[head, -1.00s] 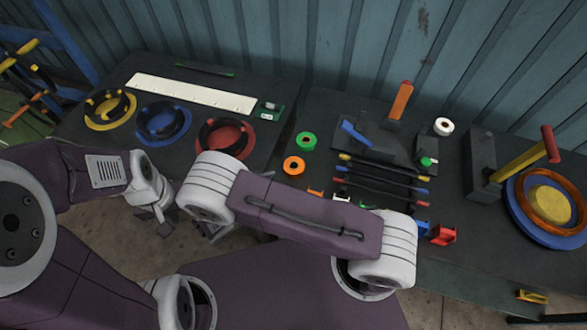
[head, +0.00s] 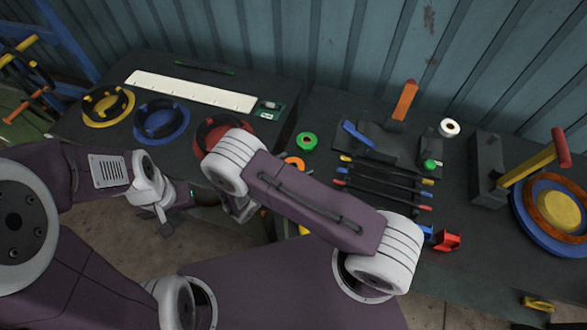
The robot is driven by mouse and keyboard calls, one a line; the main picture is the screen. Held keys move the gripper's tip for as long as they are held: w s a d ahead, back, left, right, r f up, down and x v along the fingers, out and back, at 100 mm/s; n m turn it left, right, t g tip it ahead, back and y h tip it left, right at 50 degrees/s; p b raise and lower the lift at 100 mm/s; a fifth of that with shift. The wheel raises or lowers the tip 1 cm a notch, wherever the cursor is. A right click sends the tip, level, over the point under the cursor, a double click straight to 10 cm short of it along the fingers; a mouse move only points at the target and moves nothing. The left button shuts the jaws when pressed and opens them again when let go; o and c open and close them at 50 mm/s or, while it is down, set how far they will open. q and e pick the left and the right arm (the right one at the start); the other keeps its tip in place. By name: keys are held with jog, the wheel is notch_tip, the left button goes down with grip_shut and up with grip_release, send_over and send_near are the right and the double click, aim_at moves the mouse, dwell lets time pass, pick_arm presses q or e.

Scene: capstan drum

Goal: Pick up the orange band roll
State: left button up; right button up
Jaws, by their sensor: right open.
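The orange band roll (head: 294,162) lies on the dark bench top, its lower part hidden behind my right arm. A green roll (head: 307,141) lies just behind it and a white roll (head: 449,128) sits further right. My left gripper (head: 166,222) hangs at the left in front of the bench, far from the roll. I cannot make out the gap between its fingers.
Yellow (head: 91,118), blue (head: 172,138) and red (head: 240,127) ring holders stand along the left bench. A rack with coloured-ended rods (head: 385,181) lies right of the rolls. A grey block with a yellow handle (head: 528,166) stands at the right.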

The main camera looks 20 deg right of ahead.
jog(key=c, duration=1.5)
